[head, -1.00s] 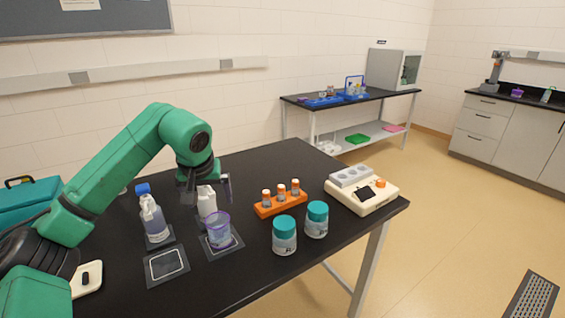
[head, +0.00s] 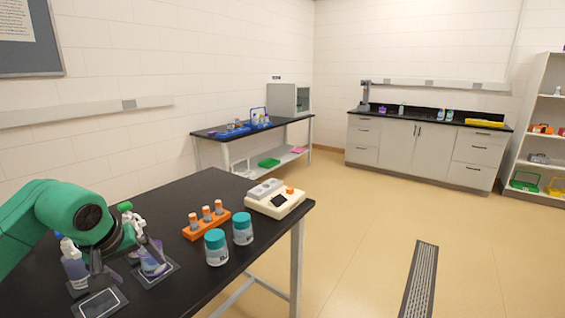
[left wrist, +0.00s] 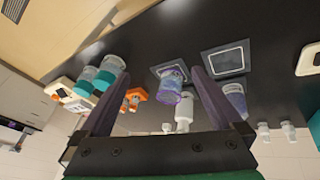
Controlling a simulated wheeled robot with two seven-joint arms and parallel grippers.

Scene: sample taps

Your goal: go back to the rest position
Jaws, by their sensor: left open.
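My left gripper (head: 127,262) is at the lower left of the head view, over the near left part of the black table. It is open, and its jaws (left wrist: 162,72) have a clear gap in the left wrist view. A purple-rimmed clear cup (head: 152,264) stands on a dark mat, partly hidden behind a finger. The cup (left wrist: 170,86) shows between the fingers in the left wrist view, with a white bottle (left wrist: 184,112) beside it. I cannot tell how far the fingers are from the cup. My right gripper is not in view.
A clear bottle (head: 75,268) stands left of the gripper, near an empty dark mat (head: 100,303). An orange rack (head: 206,228) with vials, two teal-lidded jars (head: 216,248) (head: 242,229) and a cream device (head: 275,201) stand to the right. The floor (head: 360,230) beyond is mostly clear.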

